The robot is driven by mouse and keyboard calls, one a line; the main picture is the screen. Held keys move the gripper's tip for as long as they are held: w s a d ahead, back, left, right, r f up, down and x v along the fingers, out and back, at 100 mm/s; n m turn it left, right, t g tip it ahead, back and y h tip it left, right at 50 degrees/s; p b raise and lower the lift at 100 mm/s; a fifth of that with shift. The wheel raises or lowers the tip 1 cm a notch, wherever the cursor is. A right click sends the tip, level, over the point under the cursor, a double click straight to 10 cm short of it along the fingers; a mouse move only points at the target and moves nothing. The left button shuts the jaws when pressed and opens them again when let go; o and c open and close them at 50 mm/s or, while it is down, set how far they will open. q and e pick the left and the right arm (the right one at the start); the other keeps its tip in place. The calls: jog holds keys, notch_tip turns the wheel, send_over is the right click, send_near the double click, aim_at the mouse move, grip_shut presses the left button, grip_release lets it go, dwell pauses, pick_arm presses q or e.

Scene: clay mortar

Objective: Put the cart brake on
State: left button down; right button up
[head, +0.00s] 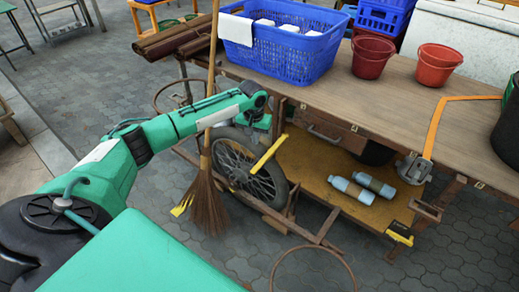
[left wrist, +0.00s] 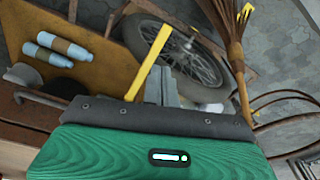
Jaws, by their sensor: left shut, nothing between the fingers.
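The cart's brake lever looks to be the yellow bar (head: 268,154) slanting in front of the spoked wheel (head: 240,160). It also shows in the left wrist view (left wrist: 146,70), beside the wheel (left wrist: 178,55). My left arm reaches in from the left of the head view, and its gripper (head: 262,122) is just above the upper end of the bar. In the left wrist view the grey fingers (left wrist: 167,88) are shut and empty, close to the bar. I cannot tell whether they touch it. My right gripper is not in view.
A broom (head: 208,190) leans upright by the wheel. The cart top (head: 390,95) holds a blue basket (head: 285,45) and red buckets (head: 436,64). Two bottles (head: 362,188) lie on the lower shelf (head: 320,160). A thin metal hoop (head: 310,250) is on the near side. Paving lies around.

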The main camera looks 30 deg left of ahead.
pick_arm(q)
notch_tip(320, 180, up, 2)
jog(key=shift+s+r, duration=0.1)
jog(key=shift+r, duration=0.15)
jog(key=shift+f, duration=0.1)
dwell(0.4)
